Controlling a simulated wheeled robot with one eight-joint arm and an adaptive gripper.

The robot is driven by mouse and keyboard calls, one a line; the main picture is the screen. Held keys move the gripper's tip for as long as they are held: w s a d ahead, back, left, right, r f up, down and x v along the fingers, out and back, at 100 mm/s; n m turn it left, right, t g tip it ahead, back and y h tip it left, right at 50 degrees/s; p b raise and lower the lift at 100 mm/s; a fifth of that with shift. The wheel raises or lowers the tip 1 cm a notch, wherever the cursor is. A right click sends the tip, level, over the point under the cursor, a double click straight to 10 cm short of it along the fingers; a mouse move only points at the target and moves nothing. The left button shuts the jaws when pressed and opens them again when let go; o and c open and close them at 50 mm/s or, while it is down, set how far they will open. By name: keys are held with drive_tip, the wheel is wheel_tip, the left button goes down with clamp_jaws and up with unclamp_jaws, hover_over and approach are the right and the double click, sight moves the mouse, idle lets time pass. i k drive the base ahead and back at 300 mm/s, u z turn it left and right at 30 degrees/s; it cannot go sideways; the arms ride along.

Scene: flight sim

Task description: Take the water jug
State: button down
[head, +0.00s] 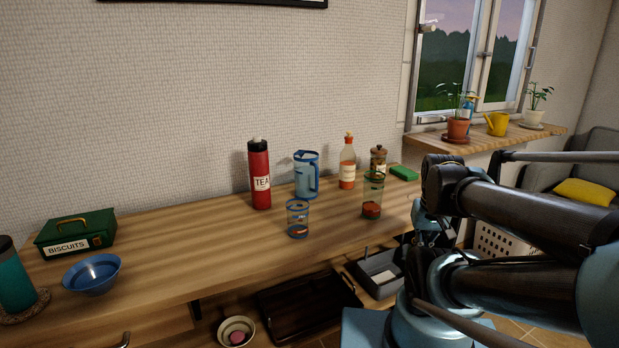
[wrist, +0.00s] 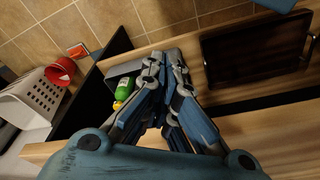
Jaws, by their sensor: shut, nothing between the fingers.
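The water jug (head: 304,176) is a blue, see-through pitcher with a handle on its right side. It stands upright on the wooden counter (head: 190,245), toward the back, between the red tea flask (head: 259,176) and a bottle with an orange top (head: 347,163). My gripper (wrist: 160,66) is shut and empty in the wrist view, pointing down past the counter edge toward the lower shelf and floor. In the head view my folded arm stands at the right, away from the jug. The jug does not show in the wrist view.
A glass with a blue rim (head: 298,219) stands just in front of the jug. A tall glass jar (head: 373,196) stands to its right. A blue bowl (head: 92,273) and green biscuit tin (head: 77,234) are at the left. A dark tray (head: 307,306) lies below the counter.

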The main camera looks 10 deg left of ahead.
sight(306, 162)
drive_tip(key=k, duration=0.5)
drive_tip(key=u, duration=1.3)
drive_tip(key=k, duration=0.85)
drive_tip(key=z, duration=1.2)
drive_tip(key=i, duration=1)
